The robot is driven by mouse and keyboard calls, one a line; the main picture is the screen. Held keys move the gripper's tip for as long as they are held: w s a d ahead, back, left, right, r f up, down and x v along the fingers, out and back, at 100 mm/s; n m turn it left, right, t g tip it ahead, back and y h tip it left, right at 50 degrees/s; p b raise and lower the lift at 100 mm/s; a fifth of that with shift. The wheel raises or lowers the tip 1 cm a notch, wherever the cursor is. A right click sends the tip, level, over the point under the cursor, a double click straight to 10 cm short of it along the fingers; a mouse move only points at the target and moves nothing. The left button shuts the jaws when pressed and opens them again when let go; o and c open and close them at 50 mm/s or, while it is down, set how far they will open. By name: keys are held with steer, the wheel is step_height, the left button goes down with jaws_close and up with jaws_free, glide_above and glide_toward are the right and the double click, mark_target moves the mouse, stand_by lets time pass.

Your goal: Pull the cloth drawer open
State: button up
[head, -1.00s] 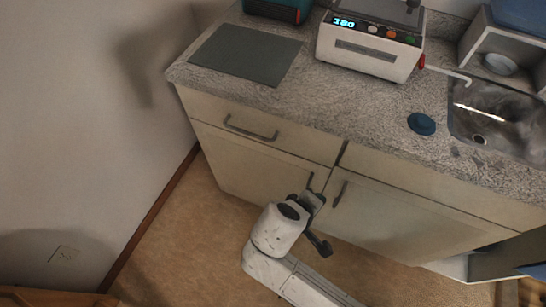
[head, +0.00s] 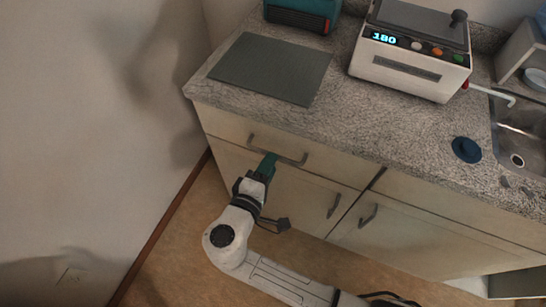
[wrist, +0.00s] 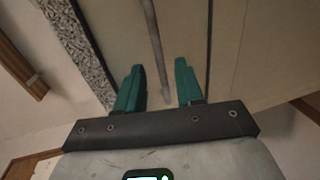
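The drawer (head: 325,168) is the pale beige front just under the countertop, at the left end of the cabinet. It looks flush with the cabinet. Its grey bar handle (head: 291,159) runs along the front. My gripper (head: 268,163) is at the left part of this handle, with its green fingers pointing at the drawer front. In the wrist view my gripper (wrist: 158,88) is open, and the handle (wrist: 155,45) runs between the two fingers with gaps on both sides. The head view partly hides the fingertips. I see no contact with the handle.
The granite countertop (head: 330,125) overhangs above the drawer. It carries a grey mat (head: 270,68), a white appliance (head: 410,65) and a blue round lid (head: 466,150). Two cupboard doors with handles (head: 334,206) are below. A wall (head: 120,130) stands close on the left.

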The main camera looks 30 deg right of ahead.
steer(key=shift+x, duration=1.45)
jaws_close()
stand_by(0.4)
